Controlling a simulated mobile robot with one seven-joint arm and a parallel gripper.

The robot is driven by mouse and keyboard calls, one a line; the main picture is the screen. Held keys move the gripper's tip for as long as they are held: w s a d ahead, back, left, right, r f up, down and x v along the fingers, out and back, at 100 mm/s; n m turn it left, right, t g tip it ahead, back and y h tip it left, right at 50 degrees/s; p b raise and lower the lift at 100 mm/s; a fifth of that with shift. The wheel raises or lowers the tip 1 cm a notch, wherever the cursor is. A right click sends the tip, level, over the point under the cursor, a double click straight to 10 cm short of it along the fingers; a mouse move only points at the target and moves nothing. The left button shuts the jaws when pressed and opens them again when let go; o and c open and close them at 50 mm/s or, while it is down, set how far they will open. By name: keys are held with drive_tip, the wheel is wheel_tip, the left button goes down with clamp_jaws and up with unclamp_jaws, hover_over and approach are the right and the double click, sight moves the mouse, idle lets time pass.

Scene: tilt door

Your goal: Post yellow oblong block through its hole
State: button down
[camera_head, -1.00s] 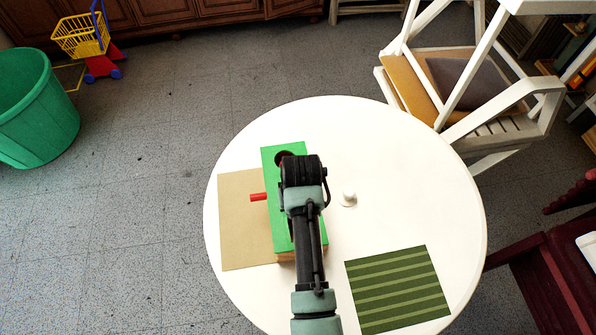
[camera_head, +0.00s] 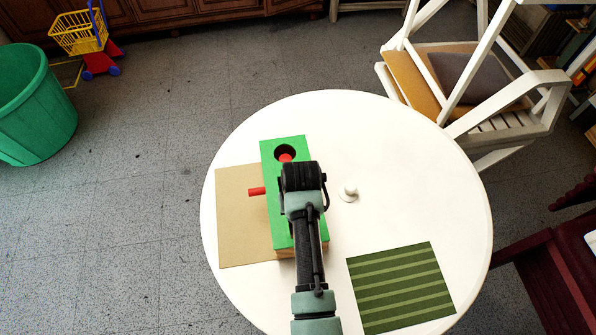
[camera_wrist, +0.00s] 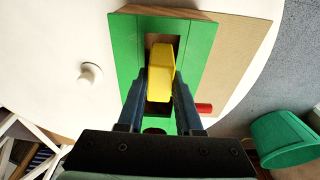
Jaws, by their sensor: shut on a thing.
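The yellow oblong block (camera_wrist: 160,65) shows in the wrist view between the two fingers of my gripper (camera_wrist: 165,84), which is shut on it. The block is over a long rectangular opening (camera_wrist: 177,45) in the top of the green box (camera_wrist: 203,45). I cannot tell whether its lower end is inside the opening. In the head view, the green box (camera_head: 272,217) stands on the white table. My gripper covers the middle of its top there and hides the block and the opening.
The box top has a round hole (camera_head: 285,149) with something red in it. A red peg (camera_head: 257,191) sticks out at the left side, above a tan mat (camera_head: 240,230). A white knob (camera_head: 349,190) stands to the right. A striped green mat (camera_head: 400,288) lies at the front right.

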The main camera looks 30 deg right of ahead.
idle(0.4)
drive_tip(key=c, duration=0.5)
unclamp_jaws()
wheel_tip(320, 180, up, 13)
drive_tip(key=s, duration=0.1)
drive_tip(key=shift+s+a, duration=0.35)
drive_tip(key=shift+s, duration=0.05)
drive_tip(key=shift+f, duration=0.1)
